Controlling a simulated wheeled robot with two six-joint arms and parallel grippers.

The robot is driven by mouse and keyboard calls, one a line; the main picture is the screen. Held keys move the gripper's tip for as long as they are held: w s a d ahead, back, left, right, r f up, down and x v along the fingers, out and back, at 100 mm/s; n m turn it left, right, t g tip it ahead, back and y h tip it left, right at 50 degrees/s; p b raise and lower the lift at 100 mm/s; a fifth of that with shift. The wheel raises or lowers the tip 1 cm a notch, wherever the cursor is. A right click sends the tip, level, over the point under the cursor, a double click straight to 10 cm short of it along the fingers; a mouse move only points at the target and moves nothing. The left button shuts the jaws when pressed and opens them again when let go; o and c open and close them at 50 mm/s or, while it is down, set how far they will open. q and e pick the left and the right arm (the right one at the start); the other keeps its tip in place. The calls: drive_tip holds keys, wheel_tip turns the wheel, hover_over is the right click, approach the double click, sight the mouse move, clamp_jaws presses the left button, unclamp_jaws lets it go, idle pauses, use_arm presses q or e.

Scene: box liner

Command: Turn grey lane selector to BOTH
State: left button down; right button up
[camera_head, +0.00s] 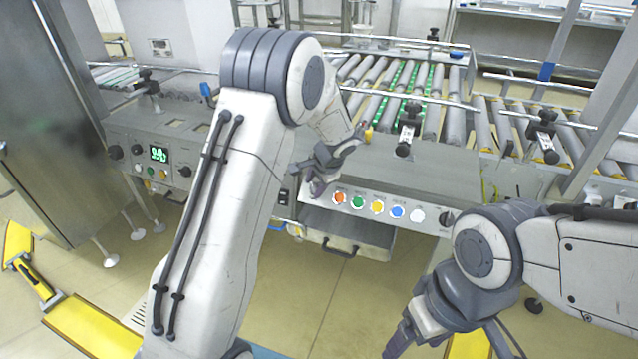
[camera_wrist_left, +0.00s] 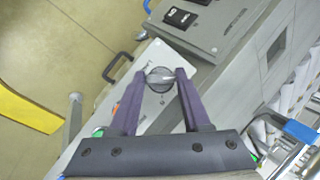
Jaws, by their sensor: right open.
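The grey lane selector (camera_wrist_left: 160,80) looks like a round dark knob with a silver bar, on a pale panel in the left wrist view. The purple fingers of my left gripper (camera_wrist_left: 158,74) stand on either side of it. I cannot tell whether they touch it. In the head view my left gripper (camera_head: 318,186) is at the left end of the button panel (camera_head: 425,205), and the selector is hidden there. My right gripper (camera_head: 445,345) is low in front of the panel, fingers apart and empty.
The panel carries orange (camera_head: 339,198), green (camera_head: 358,202), yellow, blue and white buttons, close beside my left gripper. A dark knob (camera_head: 446,219) sits at its right end. A roller conveyor (camera_head: 400,85) lies behind. A control box (camera_head: 165,150) stands to the left.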

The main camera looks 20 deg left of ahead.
use_arm(q)
drive_tip(key=shift+f+m+b, duration=0.2)
drive_tip(key=shift+m+b, duration=0.1)
drive_tip(key=shift+b, duration=0.4)
drive_tip(key=m+t+y+b, duration=0.1)
drive_tip(key=m+b, duration=0.2)
drive_tip(key=b, duration=0.2)
drive_tip(key=m+t+y+b, duration=0.1)
drive_tip(key=m+t+b, duration=0.1)
drive_tip(key=b, duration=0.2)
drive_tip(key=shift+s+f+m+b, duration=0.15)
drive_tip(key=shift+s+m+b, duration=0.05)
drive_tip(key=shift+m+b, duration=0.2)
drive_tip(key=shift+m+t+b, duration=0.4)
drive_tip(key=shift+m+b, duration=0.2)
drive_tip(key=shift+b, duration=0.15)
drive_tip(key=shift+r, duration=0.25)
drive_tip(key=shift+m, duration=0.3)
drive_tip(key=shift+r, duration=0.1)
